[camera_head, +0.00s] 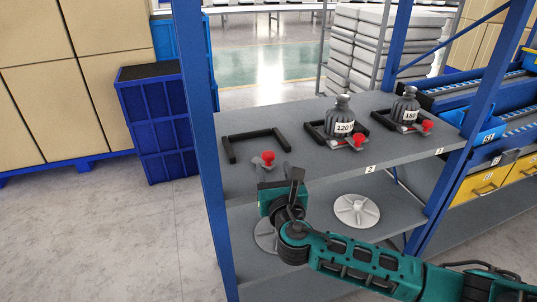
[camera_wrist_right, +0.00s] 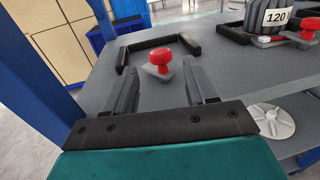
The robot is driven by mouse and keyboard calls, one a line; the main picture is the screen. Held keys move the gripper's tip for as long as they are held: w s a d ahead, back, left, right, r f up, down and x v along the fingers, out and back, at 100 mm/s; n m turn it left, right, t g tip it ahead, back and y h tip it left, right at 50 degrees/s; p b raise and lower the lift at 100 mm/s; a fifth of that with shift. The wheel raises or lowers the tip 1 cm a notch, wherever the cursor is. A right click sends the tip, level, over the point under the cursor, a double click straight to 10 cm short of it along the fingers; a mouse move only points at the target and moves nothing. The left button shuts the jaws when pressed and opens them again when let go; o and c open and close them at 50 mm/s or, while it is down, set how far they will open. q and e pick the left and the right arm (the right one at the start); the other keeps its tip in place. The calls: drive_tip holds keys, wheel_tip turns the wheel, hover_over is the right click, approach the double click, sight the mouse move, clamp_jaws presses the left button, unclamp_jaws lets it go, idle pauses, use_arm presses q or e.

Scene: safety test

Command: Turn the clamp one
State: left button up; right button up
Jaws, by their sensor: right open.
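The leftmost clamp has a red knob (camera_head: 267,158) on the upper grey shelf, near its front edge, in front of an empty black bracket (camera_head: 256,143). The same red knob (camera_wrist_right: 160,59) shows in the wrist view, just beyond and between my fingertips. My right gripper (camera_head: 280,180) is open and empty at the shelf's front edge, with its fingers pointing towards the knob. I see no contact between them; the exact gap is hard to tell. A number for this clamp does not show; the two other places carry tags 2 and 3. My left gripper is not in view.
Two grey weights, marked 120 (camera_head: 343,116) and 160 (camera_head: 406,105), stand in brackets to the right, with red knobs (camera_head: 358,141) in front. A blue post (camera_head: 199,140) stands left of my gripper. Light discs (camera_head: 357,210) lie on the lower shelf.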

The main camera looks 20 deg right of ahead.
sight(269, 157)
drive_tip(key=w, duration=0.5)
drive_tip(key=w+d, duration=0.1)
drive_tip(key=w, duration=0.1)
drive_tip(key=shift+w+b, duration=0.3)
drive_tip(key=shift+b, duration=0.05)
drive_tip(key=c, duration=0.9)
